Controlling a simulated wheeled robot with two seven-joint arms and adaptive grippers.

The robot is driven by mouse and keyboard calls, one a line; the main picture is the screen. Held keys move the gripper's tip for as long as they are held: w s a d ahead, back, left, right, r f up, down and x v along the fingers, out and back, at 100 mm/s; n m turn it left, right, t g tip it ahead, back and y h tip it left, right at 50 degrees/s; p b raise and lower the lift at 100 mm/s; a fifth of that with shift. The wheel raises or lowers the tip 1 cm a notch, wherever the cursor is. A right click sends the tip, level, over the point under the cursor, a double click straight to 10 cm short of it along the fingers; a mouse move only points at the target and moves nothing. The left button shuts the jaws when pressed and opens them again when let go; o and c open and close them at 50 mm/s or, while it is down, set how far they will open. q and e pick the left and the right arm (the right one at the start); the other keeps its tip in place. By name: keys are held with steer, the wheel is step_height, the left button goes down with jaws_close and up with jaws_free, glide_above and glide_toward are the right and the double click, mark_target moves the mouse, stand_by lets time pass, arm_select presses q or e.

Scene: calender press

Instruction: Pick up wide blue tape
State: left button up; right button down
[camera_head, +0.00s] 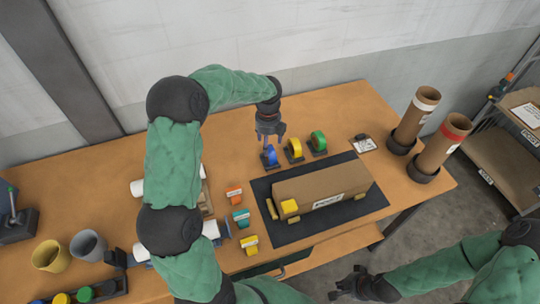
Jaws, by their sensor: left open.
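The wide blue tape (270,156) stands upright on the wooden table, leftmost in a row of three rolls with dark stands. My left gripper (269,141) points down just above the blue tape, with its fingers apart. No gap between the gripper and the roll can be made out, and I cannot tell whether they touch. The fingers partly overlap the roll's upper edge. My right gripper (344,284) is low in the picture, away from the table top, and its finger opening is unclear.
Yellow (295,149) and green (318,142) tapes stand close right of the blue one. A cardboard box (322,187) lies on a black mat (292,234). Small orange (234,194), teal (240,215) and yellow (249,241) items sit left. Cardboard tubes (442,146) stand right.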

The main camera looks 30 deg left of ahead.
mark_target(270, 155)
arm_select(q)
step_height(270, 155, down, 5)
steer(key=shift+s+r+b, duration=0.1)
steer(key=shift+s+b, duration=0.05)
steer(key=shift+b, duration=0.4)
steer(key=c, duration=1.3)
